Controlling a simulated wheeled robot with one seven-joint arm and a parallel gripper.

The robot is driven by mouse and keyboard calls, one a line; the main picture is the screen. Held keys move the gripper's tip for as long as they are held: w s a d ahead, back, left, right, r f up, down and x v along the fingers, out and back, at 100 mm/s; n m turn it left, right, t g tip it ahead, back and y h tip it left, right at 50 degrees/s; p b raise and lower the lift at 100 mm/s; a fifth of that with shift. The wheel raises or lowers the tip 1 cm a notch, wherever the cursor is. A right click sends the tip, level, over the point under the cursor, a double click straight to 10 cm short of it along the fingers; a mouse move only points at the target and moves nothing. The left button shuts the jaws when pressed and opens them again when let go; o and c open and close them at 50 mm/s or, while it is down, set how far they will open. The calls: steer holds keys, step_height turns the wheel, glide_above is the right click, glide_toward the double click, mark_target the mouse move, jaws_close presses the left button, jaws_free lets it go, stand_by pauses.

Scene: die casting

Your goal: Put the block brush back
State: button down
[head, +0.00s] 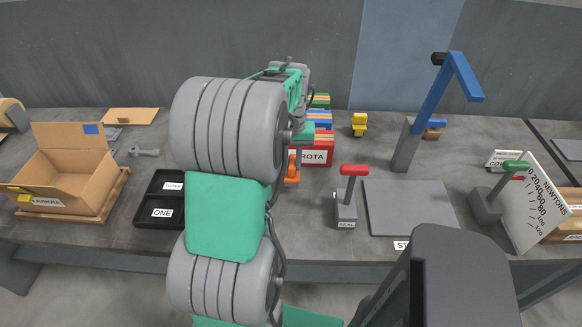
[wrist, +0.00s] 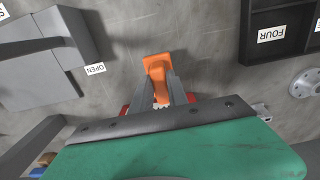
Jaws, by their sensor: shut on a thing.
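My gripper (wrist: 161,88) is shut on an orange thing (wrist: 156,66), which I take to be the block brush. Its orange end sticks out past the fingertips, above the grey bench. The part between the fingers is mostly hidden. In the head view the orange thing (head: 291,168) hangs just left of the red ROTA box, below my arm, which hides most of the gripper. I cannot tell whether it touches the bench.
A red box marked ROTA (head: 318,151) stands close by on the right. A black tray (head: 152,223) is to the left, and a red-handled lever (head: 347,200) is to the right. A grey plate (head: 410,208) and blue post (head: 425,108) stand farther right. A cardboard box (head: 70,170) is far left.

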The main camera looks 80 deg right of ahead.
steer(key=shift+w+d+f+p, duration=0.1)
steer(key=shift+d+f, duration=0.05)
steer(key=shift+f, duration=0.55)
steer(key=shift+w+d+f+p, duration=0.1)
steer(key=shift+d+f+p, duration=0.05)
steer(key=shift+f, duration=0.6)
steer(key=shift+w+d+f+p, duration=0.1)
steer(key=shift+d+f, duration=0.05)
steer(key=shift+f, duration=0.55)
steer(key=shift+f, duration=0.25)
steer(key=c, duration=1.3)
jaws_free()
steer(key=shift+r, duration=0.1)
